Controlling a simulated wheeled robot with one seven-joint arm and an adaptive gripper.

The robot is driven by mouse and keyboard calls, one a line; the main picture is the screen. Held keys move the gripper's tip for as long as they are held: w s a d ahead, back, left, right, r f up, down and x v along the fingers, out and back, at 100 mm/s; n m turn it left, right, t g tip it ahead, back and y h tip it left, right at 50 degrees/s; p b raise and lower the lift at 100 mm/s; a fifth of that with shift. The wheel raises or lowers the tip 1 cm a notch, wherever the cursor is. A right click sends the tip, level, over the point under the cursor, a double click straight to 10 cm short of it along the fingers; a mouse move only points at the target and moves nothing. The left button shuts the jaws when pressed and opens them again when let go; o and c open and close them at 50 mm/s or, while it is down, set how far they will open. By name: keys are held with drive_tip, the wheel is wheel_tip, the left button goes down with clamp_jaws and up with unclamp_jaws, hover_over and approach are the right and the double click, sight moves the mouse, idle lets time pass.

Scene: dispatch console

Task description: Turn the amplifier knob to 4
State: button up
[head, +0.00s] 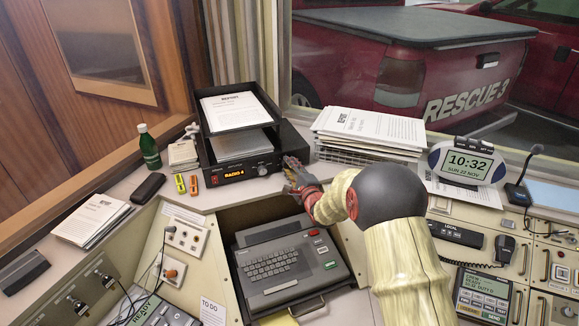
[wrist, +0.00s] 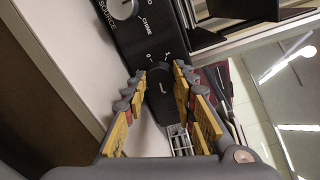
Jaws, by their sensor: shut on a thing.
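The amplifier is a black box (head: 240,175) on the console's back ledge, under a black paper tray. Its orange display reads "RADIO 4". In the wrist view, a dark knob (wrist: 159,84) on the amplifier's front panel sits between the two fingers of my gripper (wrist: 159,75). The gripper is shut on it. A pale mark shows on the knob, but I cannot tell which number it points to; a "0" is printed near it. In the head view my gripper (head: 295,172) is at the amplifier's right front end and hides this knob.
A silver SOURCE knob (wrist: 122,8) is on the same panel; it also shows in the head view (head: 262,170). A wire paper rack (head: 365,150) stands right of my gripper. A grey keyboard terminal (head: 285,262) lies below. Two small markers and a green bottle (head: 149,147) are at left.

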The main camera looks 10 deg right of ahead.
drive_tip(key=shift+m, duration=0.3)
drive_tip(key=o, duration=1.1)
drive_tip(key=shift+o, duration=0.3)
drive_tip(key=s+d, duration=0.2)
drive_tip(key=s, duration=0.9)
drive_tip(key=shift+s+r, duration=0.35)
drive_tip(key=shift+s, duration=0.05)
